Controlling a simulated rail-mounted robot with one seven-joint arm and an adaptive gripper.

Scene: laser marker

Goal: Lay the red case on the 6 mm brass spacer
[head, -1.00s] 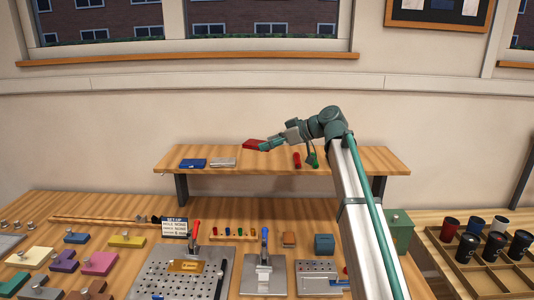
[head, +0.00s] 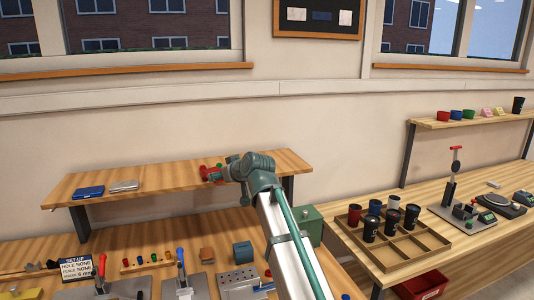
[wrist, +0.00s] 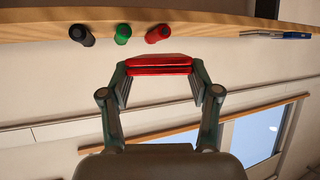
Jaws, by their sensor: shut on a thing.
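My gripper (head: 212,174) is shut on the red case (head: 206,173) and holds it raised near the right part of the wooden shelf (head: 150,193). In the wrist view my gripper (wrist: 160,76) has a finger at each end of the red case (wrist: 158,62), which lies across between them. The case appears clear of the shelf edge. The brass spacer cannot be made out now; the perforated plate (head: 125,290) where a brass piece lay earlier is mostly cut off at the lower left of the head view.
A wooden tray with cups (head: 395,246) is on the right bench. A toggle clamp (head: 182,275) rises below.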

